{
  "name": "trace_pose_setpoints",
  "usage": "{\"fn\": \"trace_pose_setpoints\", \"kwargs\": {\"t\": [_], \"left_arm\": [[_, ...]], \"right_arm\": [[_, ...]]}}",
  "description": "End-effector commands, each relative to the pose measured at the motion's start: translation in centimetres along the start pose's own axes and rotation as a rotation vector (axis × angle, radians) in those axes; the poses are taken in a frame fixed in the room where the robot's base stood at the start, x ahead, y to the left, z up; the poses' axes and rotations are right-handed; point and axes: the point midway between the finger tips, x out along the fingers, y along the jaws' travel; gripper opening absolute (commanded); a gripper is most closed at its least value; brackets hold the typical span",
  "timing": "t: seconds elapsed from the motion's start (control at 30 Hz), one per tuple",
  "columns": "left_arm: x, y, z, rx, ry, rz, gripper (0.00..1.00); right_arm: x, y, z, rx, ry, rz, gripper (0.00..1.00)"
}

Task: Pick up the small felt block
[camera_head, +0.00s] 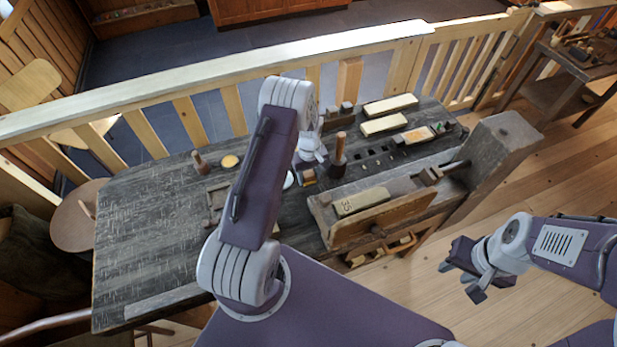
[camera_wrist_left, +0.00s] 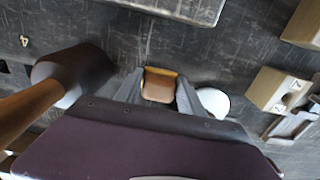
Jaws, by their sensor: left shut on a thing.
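The small felt block (camera_wrist_left: 159,86) is brown with a yellow-orange edge and sits between my left fingertips in the left wrist view. In the head view, a small tan-and-orange block (camera_head: 308,173) shows at the tip of my left gripper (camera_head: 308,181), over the dark workbench. My left gripper is shut on it, with a finger on either side in the wrist view (camera_wrist_left: 159,92). Whether the block touches the bench I cannot tell. My right gripper (camera_head: 464,280) is open and empty, out to the right over the wooden floor, clear of the bench.
A dark-headed mallet (camera_wrist_left: 84,72) stands close to my left gripper, also in the head view (camera_head: 338,168). A white round thing (camera_wrist_left: 213,101) lies just right of the fingers. Pale blocks (camera_head: 384,124) lie at the back. The bench's left part (camera_head: 145,235) is mostly clear.

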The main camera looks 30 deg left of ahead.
Motion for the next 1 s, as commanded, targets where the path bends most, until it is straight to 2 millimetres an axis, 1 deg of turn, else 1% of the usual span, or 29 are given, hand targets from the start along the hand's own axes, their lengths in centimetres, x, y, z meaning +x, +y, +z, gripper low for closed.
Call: {"fn": "trace_pose_setpoints", "kwargs": {"t": [0.17,0.27,0.37,0.43,0.6,0.8,1.0], "left_arm": [[-0.1,0.0,0.0,0.0,0.001,0.0,0.01],[-0.8,0.0,0.0,0.0,0.001,0.0,0.01],[-2.3,0.1,-0.1,0.0,0.004,0.003,0.01],[-3.9,0.1,-0.1,0.0,0.005,0.004,0.01],[-6.2,3.1,2.5,0.007,0.002,0.002,0.01],[-8.7,6.3,5.2,0.006,0.003,0.003,0.01],[-10.5,8.3,7.0,0.002,0.001,0.001,0.01]], "right_arm": [[0.1,0.0,0.0,0.0,0.0,0.0,0.36],[0.3,0.0,0.0,0.0,0.0,0.0,0.36],[0.8,0.0,0.1,0.0,0.0,0.0,0.36],[1.2,0.0,0.1,0.0,0.0,0.0,0.36],[2.0,0.0,0.2,0.0,0.0,0.0,0.36],[2.8,0.1,0.3,0.0,0.0,0.0,0.36],[3.1,0.1,0.3,0.0,0.0,0.0,0.36]]}}
